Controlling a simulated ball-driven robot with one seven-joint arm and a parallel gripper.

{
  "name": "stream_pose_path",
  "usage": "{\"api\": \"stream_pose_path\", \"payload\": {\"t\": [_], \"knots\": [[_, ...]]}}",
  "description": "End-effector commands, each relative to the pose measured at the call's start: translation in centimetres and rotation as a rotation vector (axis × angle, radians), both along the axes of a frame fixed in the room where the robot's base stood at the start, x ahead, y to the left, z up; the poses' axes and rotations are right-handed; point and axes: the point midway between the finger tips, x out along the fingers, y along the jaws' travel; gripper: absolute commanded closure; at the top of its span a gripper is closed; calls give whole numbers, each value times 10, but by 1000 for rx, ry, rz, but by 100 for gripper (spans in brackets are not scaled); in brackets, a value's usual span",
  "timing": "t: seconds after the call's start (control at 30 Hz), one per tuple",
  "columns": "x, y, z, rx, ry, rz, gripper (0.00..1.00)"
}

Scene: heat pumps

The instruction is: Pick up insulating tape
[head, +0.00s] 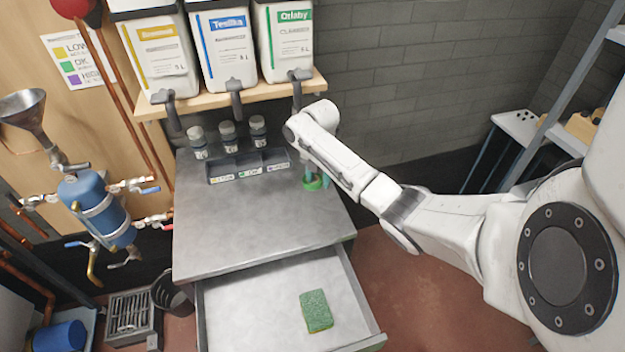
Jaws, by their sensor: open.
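A small green ring (313,184), which looks like the insulating tape, is on the grey metal tabletop at its right back part. My gripper (317,174) points down right at the tape, its fingers open around or just above it. The arm's wrist link covers part of the gripper, so I cannot tell whether the fingers touch the tape.
Several small bottles (228,135) stand behind a dark labelled holder (248,165) left of my gripper. Large jugs with taps (225,45) stand on a wooden shelf (205,95) above. An open drawer (255,300) below holds a green sponge (316,311). The tabletop's front is clear.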

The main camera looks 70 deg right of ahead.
Motion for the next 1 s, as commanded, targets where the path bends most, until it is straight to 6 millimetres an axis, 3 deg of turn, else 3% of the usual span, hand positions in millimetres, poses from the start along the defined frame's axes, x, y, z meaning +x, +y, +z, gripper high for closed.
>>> {"api": "stream_pose_path", "payload": {"t": [0.27, 0.73, 1.0], "knots": [[0, 0, -3, -1, -1, 0, 56], [0, 0, -2, -1, -1, 0, 100], [0, 0, -2, -1, -1, 0, 100]]}}
